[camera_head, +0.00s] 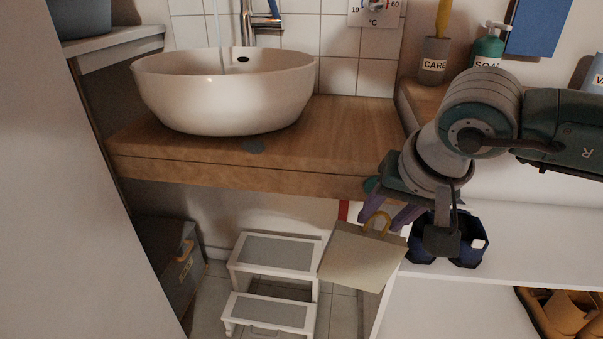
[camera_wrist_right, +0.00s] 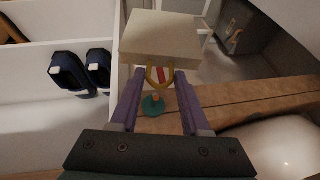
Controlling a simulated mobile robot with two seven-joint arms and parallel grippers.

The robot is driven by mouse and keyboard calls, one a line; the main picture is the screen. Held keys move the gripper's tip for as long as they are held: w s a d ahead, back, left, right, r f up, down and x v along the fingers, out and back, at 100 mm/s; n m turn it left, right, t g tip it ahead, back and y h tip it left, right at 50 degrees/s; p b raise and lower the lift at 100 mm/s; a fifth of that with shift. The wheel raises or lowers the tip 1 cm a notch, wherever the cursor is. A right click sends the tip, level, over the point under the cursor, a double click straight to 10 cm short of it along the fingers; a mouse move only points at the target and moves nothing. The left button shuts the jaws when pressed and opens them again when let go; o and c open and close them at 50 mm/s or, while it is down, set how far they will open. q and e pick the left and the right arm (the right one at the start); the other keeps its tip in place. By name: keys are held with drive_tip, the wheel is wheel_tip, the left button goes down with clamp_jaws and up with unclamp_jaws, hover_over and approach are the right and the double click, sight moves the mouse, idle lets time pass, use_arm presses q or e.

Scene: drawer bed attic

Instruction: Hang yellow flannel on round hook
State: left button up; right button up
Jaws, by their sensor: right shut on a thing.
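The yellow flannel (camera_head: 360,258) is a pale, flat square with a darker yellow loop at its top edge. My right gripper (camera_head: 382,222) is shut on the flannel at its loop, and the flannel hangs below the purple fingers, tilted. In the right wrist view the flannel (camera_wrist_right: 160,36) lies beyond the fingertips (camera_wrist_right: 160,76), with the loop between them. My left gripper is out of view.
A white basin (camera_head: 225,92) stands on the wooden counter (camera_head: 350,130). A white step stool (camera_head: 275,255) is on the floor below. Dark blue shoes (camera_head: 470,247) sit on a white shelf (camera_head: 540,230) beside my gripper. A soap bottle (camera_head: 488,47) stands behind my arm.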

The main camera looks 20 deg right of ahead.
drive_tip(key=shift+w+d+f+b, duration=0.1)
drive_tip(key=shift+w+d+b, duration=0.4)
drive_tip(key=shift+w+b, duration=0.25)
drive_tip(key=shift+w+d+f+b, duration=0.15)
drive_tip(key=shift+w+d+b, duration=0.3)
drive_tip(key=shift+w+b, duration=0.3)
drive_tip(key=shift+w+d+f+b, duration=0.1)
drive_tip(key=shift+w+d+b, duration=0.45)
drive_tip(key=shift+w, duration=0.35)
drive_tip(key=shift+w+d+f+b, duration=0.35)
drive_tip(key=shift+w+b, duration=0.15)
drive_tip(key=shift+b, duration=0.65)
